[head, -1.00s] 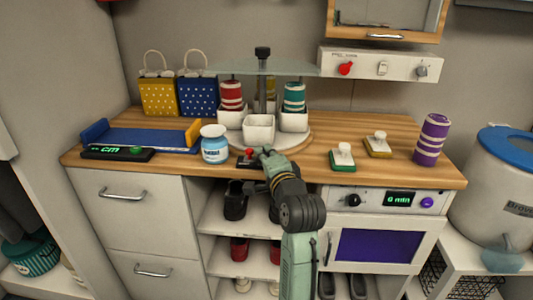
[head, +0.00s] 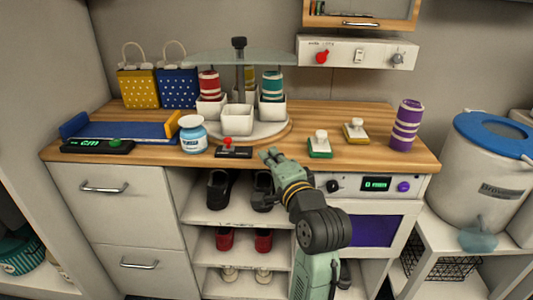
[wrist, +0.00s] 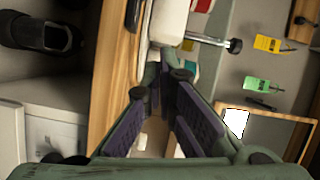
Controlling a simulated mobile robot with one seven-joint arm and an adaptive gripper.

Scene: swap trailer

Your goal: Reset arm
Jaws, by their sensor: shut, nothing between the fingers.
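My gripper (head: 270,157) is shut and empty in the head view. It is at the front edge of the wooden counter (head: 350,158), just right of a small black base with a red knob (head: 228,143). My green arm reaches up to it from below, in front of the shelves and the oven unit. In the wrist view, my gripper's fingers (wrist: 162,82) come close together at their tips with no object between them.
A round turntable (head: 284,130) with white cups and striped cylinders stands behind. A blue-white jar (head: 193,136), green stamp (head: 320,145), yellow stamp (head: 355,131) and purple striped cylinder (head: 405,127) stand on the counter. A glass shelf (head: 215,58) overhangs the turntable.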

